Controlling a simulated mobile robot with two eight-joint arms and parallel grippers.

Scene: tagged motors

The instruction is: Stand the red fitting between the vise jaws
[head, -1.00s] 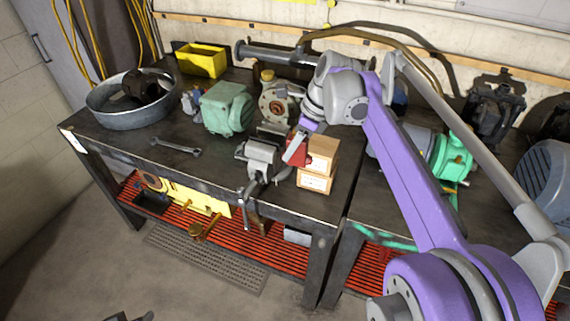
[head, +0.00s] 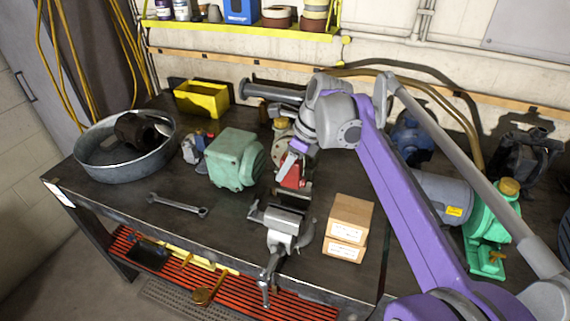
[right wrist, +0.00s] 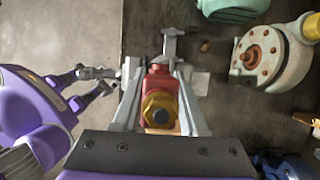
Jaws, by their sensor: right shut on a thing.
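The red fitting (head: 292,177) is held by my right gripper (head: 290,180), which is shut on it. In the right wrist view the fitting's red body (right wrist: 159,82) and gold hex nut (right wrist: 159,109) lie between the two grey fingers. The grey vise (head: 284,224) stands at the bench's front edge. In the head view the fitting appears just beyond the vise's rear end, not between the jaws; its height above the bench is hard to tell. In the right wrist view the vise (right wrist: 199,83) is partly hidden behind the fitting and fingers.
Two stacked cardboard boxes (head: 348,220) stand right of the vise. A green gearbox (head: 236,160) is to its left, and a flanged motor (head: 281,131) is behind the gripper. A wrench (head: 178,204) and a round metal tub (head: 100,170) lie farther left.

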